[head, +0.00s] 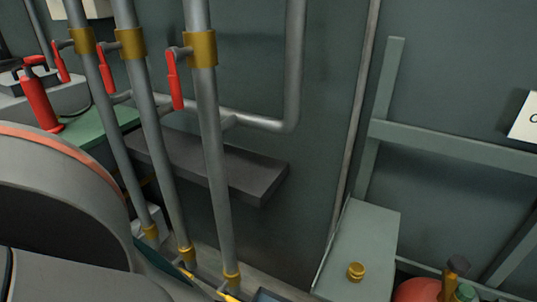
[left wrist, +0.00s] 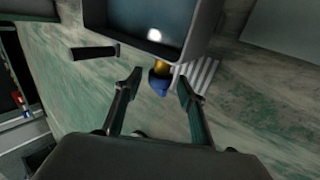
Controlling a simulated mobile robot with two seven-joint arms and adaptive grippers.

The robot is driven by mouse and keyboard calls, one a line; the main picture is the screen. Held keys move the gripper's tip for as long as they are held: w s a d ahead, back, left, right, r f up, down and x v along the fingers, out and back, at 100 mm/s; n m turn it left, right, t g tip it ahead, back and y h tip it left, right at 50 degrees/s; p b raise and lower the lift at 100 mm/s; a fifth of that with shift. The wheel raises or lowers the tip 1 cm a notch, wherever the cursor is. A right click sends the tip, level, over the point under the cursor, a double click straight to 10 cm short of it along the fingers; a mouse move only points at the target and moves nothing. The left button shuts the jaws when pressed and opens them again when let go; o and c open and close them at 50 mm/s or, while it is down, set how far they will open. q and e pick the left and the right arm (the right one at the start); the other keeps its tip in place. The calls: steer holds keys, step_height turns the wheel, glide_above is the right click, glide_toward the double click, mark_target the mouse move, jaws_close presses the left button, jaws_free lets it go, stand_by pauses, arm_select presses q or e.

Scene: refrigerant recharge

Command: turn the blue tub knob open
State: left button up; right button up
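The blue knob (left wrist: 158,84) shows in the left wrist view, on a short brass stem (left wrist: 161,68) at the near wall of a grey tub (left wrist: 205,40) with a dark, shiny inside. My left gripper (left wrist: 160,77) is open, with one finger on either side of the knob. Gaps show between the knob and both fingers, so it is not gripped. The knob cannot be made out in the head view. My right gripper is in neither view.
In the head view, several grey pipes (head: 212,150) with red lever handles stand before a wall, near a dark shelf (head: 262,188). A grey box with a brass fitting (head: 355,271) is at lower right. In the wrist view, a striped grate (left wrist: 200,74) and a dark bar (left wrist: 94,52) flank the knob.

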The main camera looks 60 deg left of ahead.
arm_select(q)
steer(key=shift+r, duration=0.15)
step_height(320, 180, up, 10)
stand_by(1.1)
